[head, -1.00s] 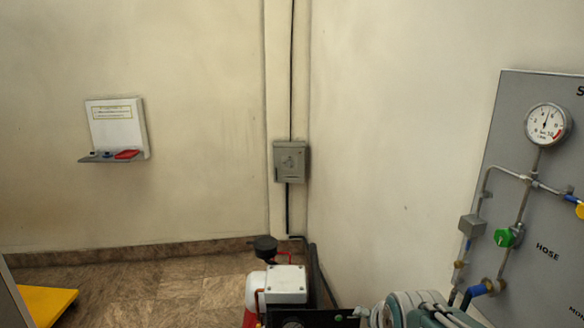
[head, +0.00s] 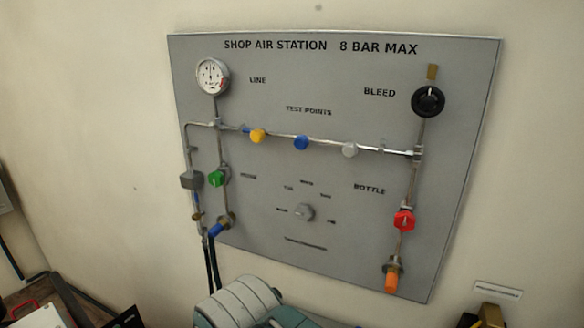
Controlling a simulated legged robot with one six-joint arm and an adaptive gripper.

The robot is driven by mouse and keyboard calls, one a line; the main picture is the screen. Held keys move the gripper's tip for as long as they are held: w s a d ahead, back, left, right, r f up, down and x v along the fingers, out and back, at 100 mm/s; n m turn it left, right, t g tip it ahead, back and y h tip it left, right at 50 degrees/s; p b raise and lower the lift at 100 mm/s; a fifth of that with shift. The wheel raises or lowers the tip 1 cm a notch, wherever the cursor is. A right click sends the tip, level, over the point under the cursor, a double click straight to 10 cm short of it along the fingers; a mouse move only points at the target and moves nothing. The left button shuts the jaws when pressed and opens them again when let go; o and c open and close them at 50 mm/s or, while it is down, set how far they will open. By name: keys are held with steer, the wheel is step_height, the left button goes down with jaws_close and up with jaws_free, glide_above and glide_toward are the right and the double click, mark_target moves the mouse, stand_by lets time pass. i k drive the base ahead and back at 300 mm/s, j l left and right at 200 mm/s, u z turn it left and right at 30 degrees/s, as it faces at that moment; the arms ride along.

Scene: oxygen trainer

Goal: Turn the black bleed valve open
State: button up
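The black bleed valve (head: 428,101) is a round black knob at the upper right of the grey shop air panel (head: 340,75). It sits beside the word BLEED, on a vertical pipe with a brass outlet (head: 432,72) above it. Nothing touches the knob or covers it. A teal and grey part of my arm shows at the bottom of the head view, below the panel. My gripper cannot be made out in this view.
The panel also carries a gauge (head: 212,77), a green knob (head: 217,178), a red knob (head: 404,219), an orange fitting (head: 391,279), a small centre knob (head: 303,212) and yellow, blue and grey test points. Dark hoses (head: 211,262) hang at lower left. The space before the panel looks clear.

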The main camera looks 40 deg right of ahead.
mark_target(427, 102)
steer(key=k+j+z, duration=0.1)
steer(key=z, duration=0.3)
steer(key=k+z, duration=0.15)
steer(key=z, duration=0.25)
steer(key=k+z, duration=0.15)
steer(key=z, duration=0.25)
